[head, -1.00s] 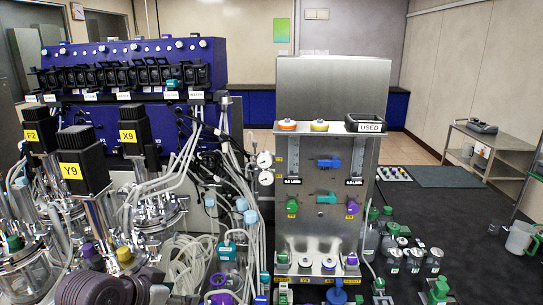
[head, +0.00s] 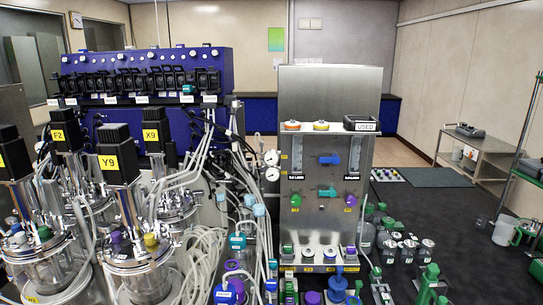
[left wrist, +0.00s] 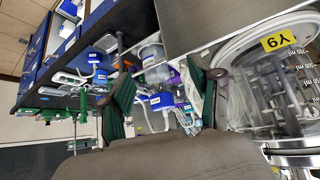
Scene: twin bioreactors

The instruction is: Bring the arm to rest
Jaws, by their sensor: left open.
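My left gripper (left wrist: 160,72) shows in the left wrist view. Its two dark fingers with green ribbed pads stand apart, and I see nothing held between them. Behind the gap, bottles and blue-labelled parts stand at some distance. A glass vessel with a yellow Y9 label (left wrist: 278,40) is to the right of the fingers in that view, apart from them. Neither gripper shows in the head view. My right gripper is in no view.
In the head view, bioreactors with black motors, one marked Y9 (head: 118,165), crowd the left. Hoses (head: 190,255) lie between. A trolley (head: 478,150) stands right; dark floor there is partly free.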

